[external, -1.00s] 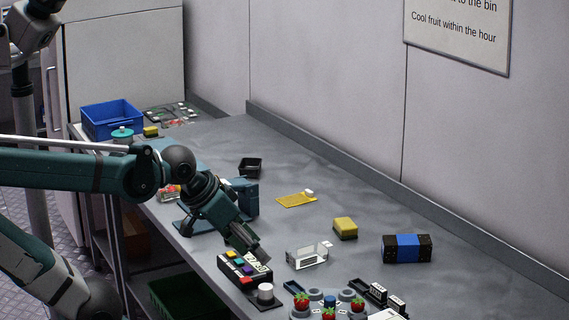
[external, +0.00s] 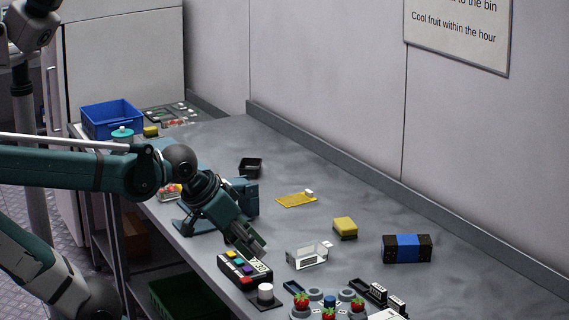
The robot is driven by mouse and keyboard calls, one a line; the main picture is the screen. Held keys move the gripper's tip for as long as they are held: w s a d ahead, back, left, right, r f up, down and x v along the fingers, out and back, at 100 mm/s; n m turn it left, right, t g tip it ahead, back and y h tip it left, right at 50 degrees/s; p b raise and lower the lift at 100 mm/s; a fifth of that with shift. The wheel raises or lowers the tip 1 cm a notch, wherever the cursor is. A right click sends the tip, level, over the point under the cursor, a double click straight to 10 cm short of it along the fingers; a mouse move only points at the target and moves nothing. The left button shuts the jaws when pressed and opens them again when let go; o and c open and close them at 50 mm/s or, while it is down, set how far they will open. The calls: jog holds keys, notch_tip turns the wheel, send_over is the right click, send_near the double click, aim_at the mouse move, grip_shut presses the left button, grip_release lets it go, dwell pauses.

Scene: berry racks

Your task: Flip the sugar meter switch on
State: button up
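A black box with coloured buttons and a white-marked panel (external: 236,271) sits near the front edge of the bench. My gripper (external: 258,248) points down just above the far end of this box. Its fingers look close together, but I cannot tell whether they are shut, or whether they touch the box. A small white and clear device (external: 307,258) stands to the right of my gripper. I cannot tell which of these is the sugar meter, and no switch can be made out clearly.
A white knob (external: 265,291) on a dark base stands in front of the box. A round holder with strawberries (external: 301,300) is at the lower right. A yellow sponge (external: 345,228) and a blue-black block (external: 407,248) lie further back. The middle bench is mostly clear.

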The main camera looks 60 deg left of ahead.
jog(key=shift+w+d+r+p, duration=0.3)
jog(key=shift+d+r+p, duration=0.1)
jog(key=shift+d+r, duration=0.1)
grip_shut()
jog(key=w+d+r+n+g+p, duration=0.1)
jog(key=w+d+r+n+p, duration=0.1)
jog(key=d+r+n+p, duration=0.3)
jog(key=w+d+r+n+g+h+p, duration=0.1)
jog(key=w+d+p, duration=0.1)
jog(key=d+p, duration=0.35)
jog(key=w+d+r+n+g+p, duration=0.1)
jog(key=w+d+r+n+p, duration=0.15)
jog(key=d, duration=0.45)
jog(key=s+d+r+n+g+y+p, duration=0.1)
jog(key=d+n+p, duration=0.8)
jog(key=d, duration=1.1)
jog(key=shift+s+r+g+p, duration=0.2)
jog(key=shift+s+g+p, duration=0.6)
jog(key=shift+p, duration=0.45)
jog(key=shift+f, duration=0.15)
jog(key=shift+w+f, duration=0.3)
jog(key=shift+f, duration=1.95)
jog(key=shift+w+f, duration=0.3)
jog(key=shift+f, duration=2)
jog(key=shift+w+f, duration=0.3)
jog(key=shift+f, duration=1.95)
jog(key=shift+a+f, duration=0.1)
